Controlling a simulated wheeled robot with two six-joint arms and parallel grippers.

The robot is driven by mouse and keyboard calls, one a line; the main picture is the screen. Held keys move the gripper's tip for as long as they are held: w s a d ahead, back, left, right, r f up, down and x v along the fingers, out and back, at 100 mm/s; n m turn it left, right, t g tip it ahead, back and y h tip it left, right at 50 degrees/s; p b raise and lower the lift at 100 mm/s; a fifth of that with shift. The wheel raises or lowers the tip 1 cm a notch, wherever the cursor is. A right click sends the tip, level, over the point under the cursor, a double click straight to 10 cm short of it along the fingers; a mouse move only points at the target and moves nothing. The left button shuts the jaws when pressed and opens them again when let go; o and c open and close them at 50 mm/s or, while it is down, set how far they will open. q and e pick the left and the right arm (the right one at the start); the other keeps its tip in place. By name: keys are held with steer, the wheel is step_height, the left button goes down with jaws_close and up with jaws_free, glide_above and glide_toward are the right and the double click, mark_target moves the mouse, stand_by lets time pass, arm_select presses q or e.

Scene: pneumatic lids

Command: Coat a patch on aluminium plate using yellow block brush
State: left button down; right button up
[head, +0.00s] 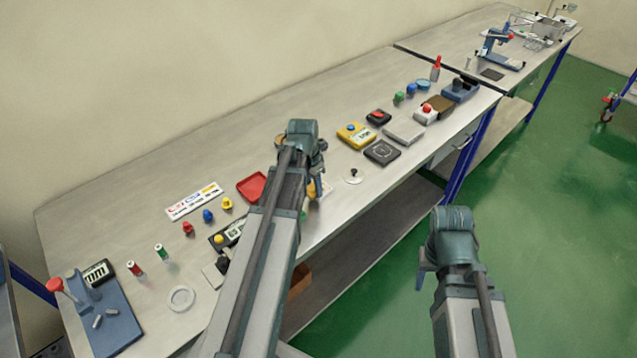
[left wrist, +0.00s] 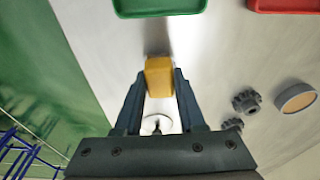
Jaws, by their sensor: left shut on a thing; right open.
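A yellow block (left wrist: 159,77), the brush by its colour, is between the fingertips of my left gripper (left wrist: 160,88). The fingers are shut on it, and it is over the pale bench top. In the head view my left gripper (head: 314,188) is near the bench's front edge, and only a bit of yellow shows there. A flat grey plate (head: 214,274) lies at the front, partly behind my left arm. I cannot tell whether it is the aluminium plate. My right gripper (head: 422,280) is open and empty, off the bench over the green floor, mostly hidden by its wrist.
A red tray (head: 251,187) lies left of my left gripper. A green tray (left wrist: 158,6), gears (left wrist: 245,101) and a tan disc (left wrist: 296,97) show in the left wrist view. A white disc with a black knob (head: 353,176) lies right of the gripper. Several devices stand farther right.

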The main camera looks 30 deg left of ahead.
arm_select(q)
steer(key=shift+s+f, duration=0.1)
steer(key=shift+s, duration=0.05)
steer(key=shift+w+d, duration=0.2)
steer(key=shift+w, duration=0.5)
steer(key=shift+w+d, duration=0.2)
steer(key=shift+w, duration=0.5)
steer(key=shift+w+d, duration=0.15)
steer(key=shift+w, duration=0.2)
steer(key=shift+w+d, duration=0.3)
steer(key=shift+w, duration=0.5)
steer(key=shift+w+d, duration=0.3)
steer(key=shift+w, duration=0.5)
step_height(320, 180, up, 6)
steer(key=p, duration=0.6)
